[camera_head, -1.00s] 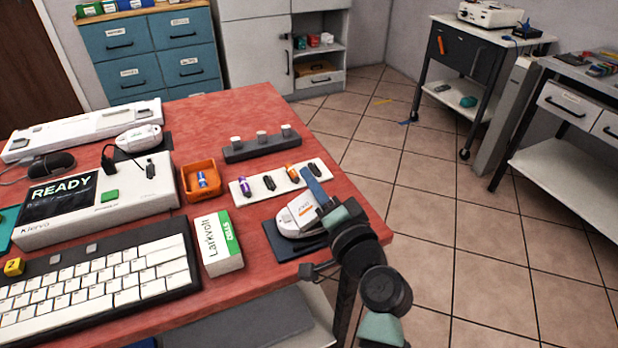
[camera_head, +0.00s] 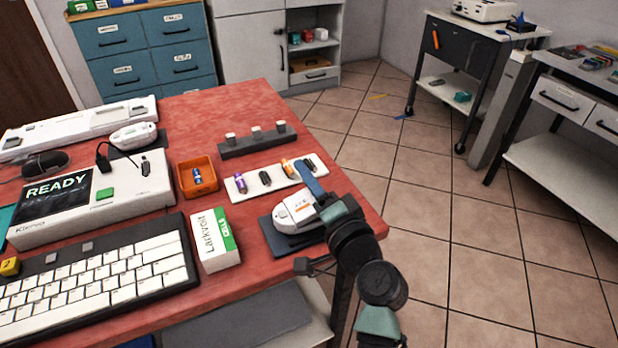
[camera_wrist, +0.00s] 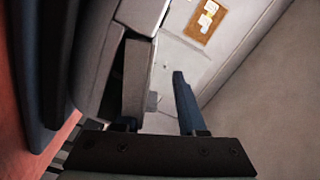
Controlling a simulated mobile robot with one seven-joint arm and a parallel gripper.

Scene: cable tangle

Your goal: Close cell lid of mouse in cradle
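A white mouse (camera_head: 297,208) with an orange mark sits in a dark cradle (camera_head: 283,240) at the table's right front corner. My gripper (camera_head: 313,184) is at the mouse's right side, with a blue finger showing above it. In the wrist view, my gripper (camera_wrist: 158,112) has its fingers apart. A pale raised flap (camera_wrist: 136,80), which looks like the cell lid, stands between them and covers most of the left finger. A clear gap separates it from the right finger. Whether the left finger touches the flap is hidden.
A white strip (camera_head: 252,183) with several small cells lies just behind the cradle. A Larkvolt box (camera_head: 212,240) stands to its left, and an orange tray (camera_head: 197,178) lies further back. A dark rack with pegs (camera_head: 258,140) is behind. Open floor lies right of the table.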

